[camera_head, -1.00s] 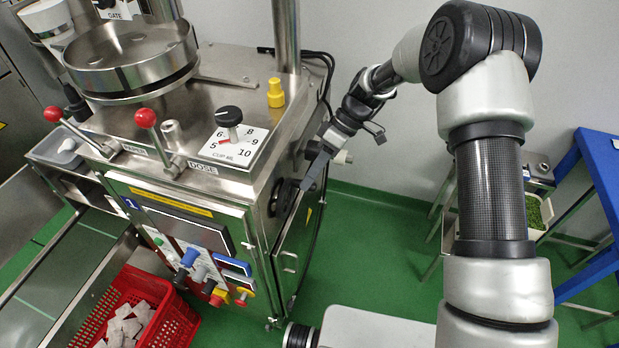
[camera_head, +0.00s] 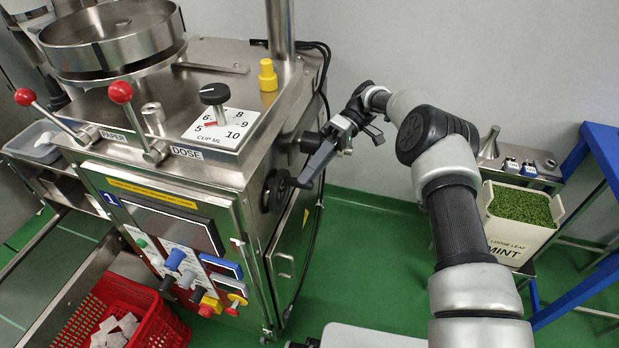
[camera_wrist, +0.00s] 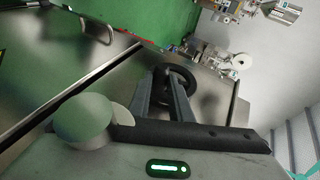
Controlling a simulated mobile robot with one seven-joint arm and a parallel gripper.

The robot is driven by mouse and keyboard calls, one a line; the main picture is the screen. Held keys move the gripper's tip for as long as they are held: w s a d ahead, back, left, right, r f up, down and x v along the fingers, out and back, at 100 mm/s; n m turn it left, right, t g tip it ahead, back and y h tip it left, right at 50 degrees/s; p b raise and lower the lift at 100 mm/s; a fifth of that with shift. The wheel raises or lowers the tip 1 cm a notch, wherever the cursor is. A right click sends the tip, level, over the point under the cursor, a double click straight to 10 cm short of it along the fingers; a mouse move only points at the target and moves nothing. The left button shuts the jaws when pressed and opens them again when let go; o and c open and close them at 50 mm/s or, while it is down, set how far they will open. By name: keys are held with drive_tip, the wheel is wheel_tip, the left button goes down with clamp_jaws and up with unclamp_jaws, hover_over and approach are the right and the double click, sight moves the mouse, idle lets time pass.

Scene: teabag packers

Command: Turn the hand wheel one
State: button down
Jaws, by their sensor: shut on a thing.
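The hand wheel (camera_head: 276,191) is a dark round wheel on the right side panel of the steel packing machine (camera_head: 215,205). In the wrist view the black wheel rim (camera_wrist: 184,72) shows between and beyond the finger ends. My gripper (camera_head: 305,182) reaches the wheel from the right, its fingers at the wheel's edge. In the wrist view my gripper (camera_wrist: 166,85) has both fingers close about a part at the wheel, and it is shut on it. The fingers hide part of the wheel, so the exact gripped spot is unclear.
A black cable runs down beside the machine's right rear edge. A red crate (camera_head: 178,328) with pale bags stands at the front left. A mint bin (camera_head: 522,215) and a blue frame (camera_head: 600,150) stand at the right. Green floor lies clear between.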

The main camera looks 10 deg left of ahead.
idle(0.4)
drive_tip(key=c, duration=1.6)
unclamp_jaws()
drive_tip(key=shift+r, duration=0.1)
